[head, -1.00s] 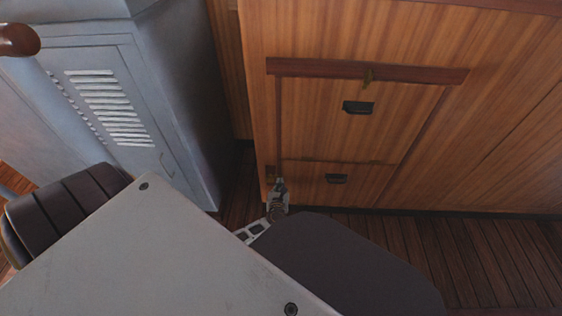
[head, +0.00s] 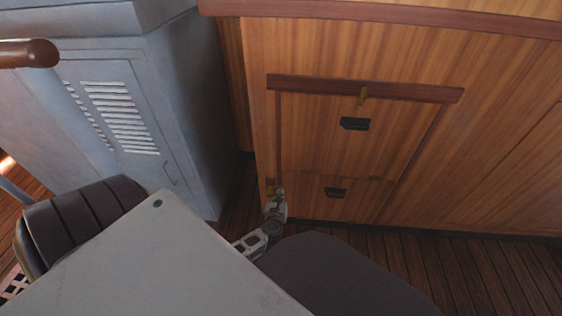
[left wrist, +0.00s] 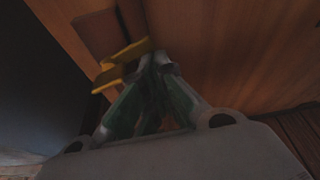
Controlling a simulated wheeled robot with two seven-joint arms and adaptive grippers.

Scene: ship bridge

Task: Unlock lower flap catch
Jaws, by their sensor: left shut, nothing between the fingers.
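My left gripper (head: 280,193) is shut and empty, right beside the catch. In the left wrist view the fingertips (left wrist: 160,66) meet just right of the catch and overlap its right end; I cannot tell whether they touch it. My right gripper is not in view.
A grey metal locker (head: 130,110) stands left. A dark padded seat (head: 85,222) is at lower left. Dark plank floor (head: 460,270) is free at lower right.

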